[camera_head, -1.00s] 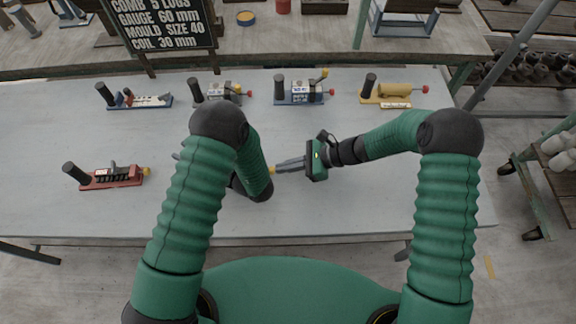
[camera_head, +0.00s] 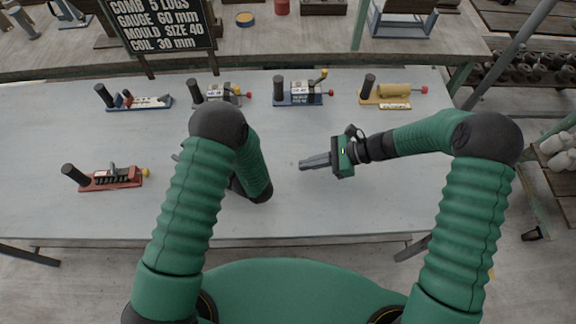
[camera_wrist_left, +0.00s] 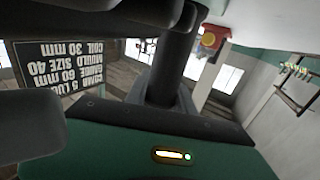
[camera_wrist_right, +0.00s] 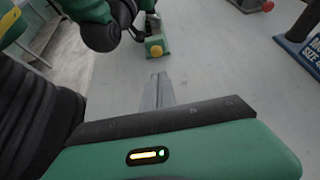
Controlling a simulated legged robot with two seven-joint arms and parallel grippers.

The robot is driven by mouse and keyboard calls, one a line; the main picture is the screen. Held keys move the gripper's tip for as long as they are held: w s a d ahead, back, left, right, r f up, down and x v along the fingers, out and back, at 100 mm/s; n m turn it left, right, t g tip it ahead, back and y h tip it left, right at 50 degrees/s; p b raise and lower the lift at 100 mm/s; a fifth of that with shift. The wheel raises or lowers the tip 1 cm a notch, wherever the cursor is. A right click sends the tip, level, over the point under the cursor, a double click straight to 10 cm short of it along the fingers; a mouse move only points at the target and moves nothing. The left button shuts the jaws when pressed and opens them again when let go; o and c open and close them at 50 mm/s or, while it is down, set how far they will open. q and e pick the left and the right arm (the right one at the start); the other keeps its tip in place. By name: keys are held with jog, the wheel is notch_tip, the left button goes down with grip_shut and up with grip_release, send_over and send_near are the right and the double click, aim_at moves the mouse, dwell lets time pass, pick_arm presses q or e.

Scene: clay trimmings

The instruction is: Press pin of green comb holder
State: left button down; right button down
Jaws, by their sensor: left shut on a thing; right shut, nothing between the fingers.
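The green comb holder (camera_wrist_right: 154,38) shows in the right wrist view, with a yellow pin end (camera_wrist_right: 157,51) facing my right gripper. In the head view it is hidden behind my left arm. My left gripper (camera_wrist_left: 172,75) is shut on the holder's dark upright post (camera_wrist_left: 176,45). The left fingertips are mostly hidden in the head view. My right gripper (camera_head: 303,164) is shut and empty above the table. Its closed fingertips (camera_wrist_right: 160,76) point at the yellow end, with a visible gap between them.
A red holder (camera_head: 112,179) stands at the left of the table (camera_head: 330,215). Along the back stand a blue holder (camera_head: 140,102), a grey one (camera_head: 215,90), another blue one (camera_head: 297,97) and a yellow one (camera_head: 385,100). A lettered board (camera_head: 160,25) stands behind. Table right of my right gripper is clear.

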jog(key=v, duration=0.4)
jog(key=shift+d+r, duration=0.1)
jog(key=shift+d, duration=0.05)
pick_arm(q)
jog(key=c, duration=1)
grip_release()
